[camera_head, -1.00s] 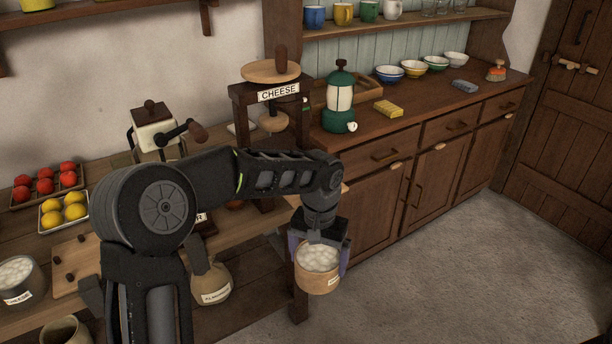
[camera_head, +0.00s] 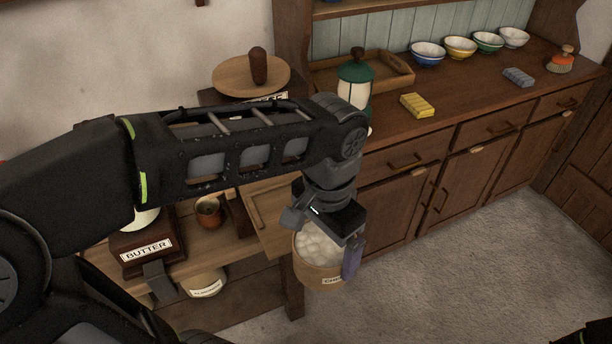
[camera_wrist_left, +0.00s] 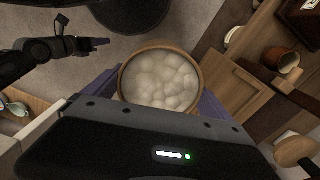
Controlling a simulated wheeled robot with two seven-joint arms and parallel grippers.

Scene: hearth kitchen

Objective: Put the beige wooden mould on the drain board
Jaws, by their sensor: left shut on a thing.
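My left gripper (camera_head: 322,258) is shut on the beige wooden mould (camera_head: 318,274), a round tub filled with white curds, and holds it upright in the air. The mould also shows in the left wrist view (camera_wrist_left: 122,82), between the purple fingers. A flat light wooden board with a raised rim, seemingly the drain board (camera_head: 262,212), lies at the table's right end, just left of and behind the mould in the head view. It also shows in the left wrist view (camera_wrist_left: 236,90), right of the mould. My right gripper (camera_wrist_left: 92,44) shows small at the left of that view.
A butter-labelled dark stand (camera_head: 146,248) and a small brown pot (camera_head: 209,211) stand left of the board. The cheese press (camera_head: 251,76) is behind, partly hidden by my left arm.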

